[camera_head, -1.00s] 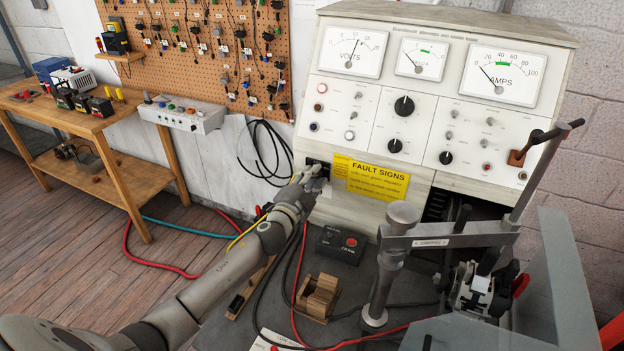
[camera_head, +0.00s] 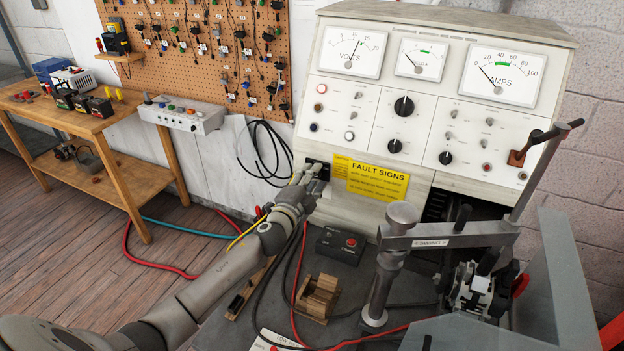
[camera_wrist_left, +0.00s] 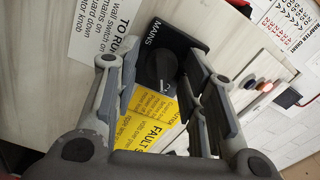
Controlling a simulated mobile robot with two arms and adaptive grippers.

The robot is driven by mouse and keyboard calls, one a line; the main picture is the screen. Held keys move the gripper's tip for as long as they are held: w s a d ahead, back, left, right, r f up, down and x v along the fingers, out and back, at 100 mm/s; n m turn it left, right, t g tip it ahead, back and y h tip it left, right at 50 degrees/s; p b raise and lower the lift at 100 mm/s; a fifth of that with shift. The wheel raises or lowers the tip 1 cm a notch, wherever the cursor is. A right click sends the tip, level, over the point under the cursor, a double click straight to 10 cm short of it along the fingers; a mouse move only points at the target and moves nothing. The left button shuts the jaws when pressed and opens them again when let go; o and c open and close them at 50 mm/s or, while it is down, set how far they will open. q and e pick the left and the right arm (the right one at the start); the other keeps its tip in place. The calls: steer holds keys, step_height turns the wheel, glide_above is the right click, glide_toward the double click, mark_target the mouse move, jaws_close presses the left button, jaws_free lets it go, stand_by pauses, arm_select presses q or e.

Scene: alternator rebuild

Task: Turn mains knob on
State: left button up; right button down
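The mains knob (camera_wrist_left: 158,70) is a black round knob on a dark plate marked MAINS (camera_wrist_left: 152,32) in the left wrist view. In the head view the dark plate (camera_head: 318,164) is on the lower left of the test bench front, partly hidden by my gripper. My left gripper (camera_head: 311,175) is at this plate, in front of the bench. In the left wrist view its two fingers (camera_wrist_left: 163,78) are apart, one on each side of the knob, with gaps visible. I cannot tell whether they touch it. My right gripper is not in view.
A yellow FAULT SIGNS label (camera_head: 370,179) is just right of the plate. The test bench (camera_head: 460,30) carries meters, knobs and switches.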

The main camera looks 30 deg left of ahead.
arm_select(q)
steer(key=shift+o, duration=0.3)
steer(key=shift+s, duration=0.15)
steer(key=s, duration=1.1)
steer(key=shift+s+d, duration=0.3)
steer(key=shift+s, duration=0.1)
